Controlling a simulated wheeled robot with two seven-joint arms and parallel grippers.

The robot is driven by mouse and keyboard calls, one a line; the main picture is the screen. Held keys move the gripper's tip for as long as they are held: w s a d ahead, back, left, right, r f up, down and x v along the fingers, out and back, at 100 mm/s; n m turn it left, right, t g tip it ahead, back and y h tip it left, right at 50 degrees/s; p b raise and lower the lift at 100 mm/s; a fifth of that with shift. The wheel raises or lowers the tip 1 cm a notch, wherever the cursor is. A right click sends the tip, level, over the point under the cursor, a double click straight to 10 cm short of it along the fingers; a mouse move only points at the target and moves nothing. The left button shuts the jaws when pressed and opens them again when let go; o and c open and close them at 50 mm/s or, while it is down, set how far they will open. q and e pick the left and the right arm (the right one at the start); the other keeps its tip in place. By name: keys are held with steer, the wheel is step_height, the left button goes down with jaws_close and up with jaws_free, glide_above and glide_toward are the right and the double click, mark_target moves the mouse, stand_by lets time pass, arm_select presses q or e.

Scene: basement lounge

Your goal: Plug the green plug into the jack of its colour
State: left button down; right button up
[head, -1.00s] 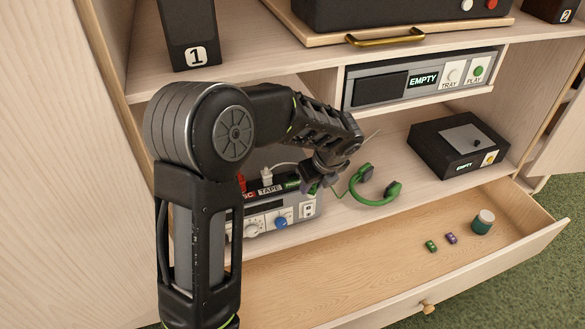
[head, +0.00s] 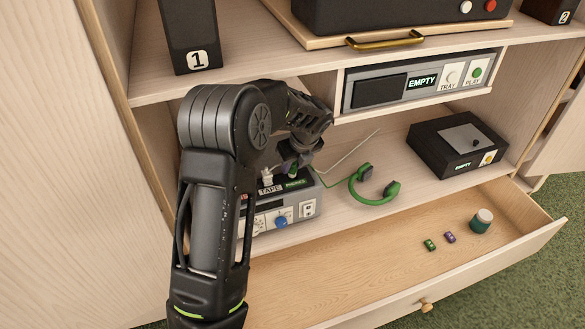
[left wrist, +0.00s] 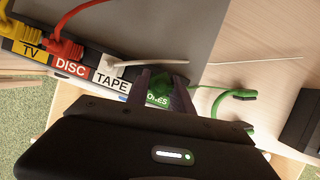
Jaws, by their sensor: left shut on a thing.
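The green plug (left wrist: 157,93) sits between the fingers of my left gripper (left wrist: 160,88), which is shut on it. In the head view this gripper (head: 296,168) is over the back right of the grey amplifier (head: 308,193), above the green label reading PHONES (head: 295,184). The label also shows partly behind the fingers in the left wrist view. The green jack is hidden by the gripper, so I cannot tell whether the plug is in it. A green cord runs from the plug towards the green headphones (head: 375,198), which lie on the shelf right of the amplifier. My right gripper is not in view.
Yellow (left wrist: 40,38), red (left wrist: 62,48) and white (left wrist: 125,64) plugs stand beside the gripper above TV, DISC and TAPE. A shelf edge (head: 415,105) hangs above on the right. A black box (head: 458,145) stands right. The open drawer (head: 330,285) is in front.

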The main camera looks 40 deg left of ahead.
mark_target(295, 164)
arm_select(q)
steer(key=shift+f, duration=0.9)
steer(key=shift+f, duration=0.15)
steer(key=c, duration=1.1)
jaws_free()
steer(key=v, duration=0.8)
steer(key=shift+f, duration=0.1)
